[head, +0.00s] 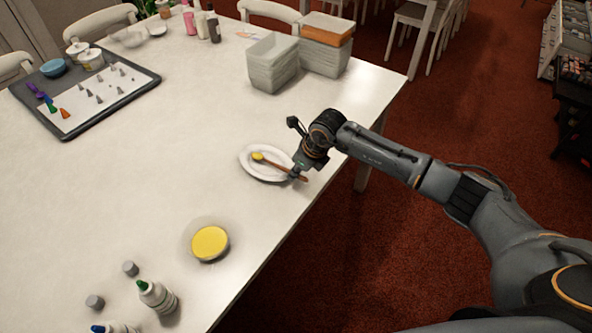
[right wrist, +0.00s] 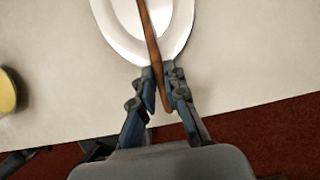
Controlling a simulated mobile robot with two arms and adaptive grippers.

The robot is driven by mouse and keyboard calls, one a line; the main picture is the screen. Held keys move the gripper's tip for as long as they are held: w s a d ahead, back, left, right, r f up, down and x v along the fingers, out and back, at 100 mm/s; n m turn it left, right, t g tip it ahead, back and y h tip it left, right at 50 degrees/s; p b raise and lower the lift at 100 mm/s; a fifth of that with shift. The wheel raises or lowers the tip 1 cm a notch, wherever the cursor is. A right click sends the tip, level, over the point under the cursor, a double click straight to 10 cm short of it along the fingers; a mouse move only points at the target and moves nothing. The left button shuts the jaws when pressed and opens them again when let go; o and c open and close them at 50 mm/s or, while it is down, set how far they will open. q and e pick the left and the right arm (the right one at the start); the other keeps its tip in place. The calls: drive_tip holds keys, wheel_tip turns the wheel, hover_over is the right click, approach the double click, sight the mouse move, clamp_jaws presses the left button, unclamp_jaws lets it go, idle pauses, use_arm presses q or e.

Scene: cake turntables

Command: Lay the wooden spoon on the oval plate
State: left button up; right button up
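The wooden spoon (head: 275,164) has a yellow bowl end and a brown handle. In the head view its bowl end is over the left part of the white oval plate (head: 261,171), and its handle reaches past the right rim. My right gripper (head: 297,174) is at the plate's right side. In the right wrist view its fingers (right wrist: 161,76) are closed around the handle (right wrist: 150,40), at the near rim of the plate (right wrist: 113,25). I cannot tell whether the spoon touches the plate. The spoon's bowl end is outside the wrist view.
A round yellow-topped dish (head: 210,243) and white bottles (head: 157,296) stand toward the front. Plastic bins (head: 272,63) stand behind the plate. A dark tray (head: 142,91) with small nozzles is at the far left. The table's edge is right of the plate. The table's middle is clear.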

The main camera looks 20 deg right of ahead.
drive_tip(key=o, duration=0.5)
drive_tip(key=v, duration=1.2)
drive_tip(key=shift+a, duration=0.1)
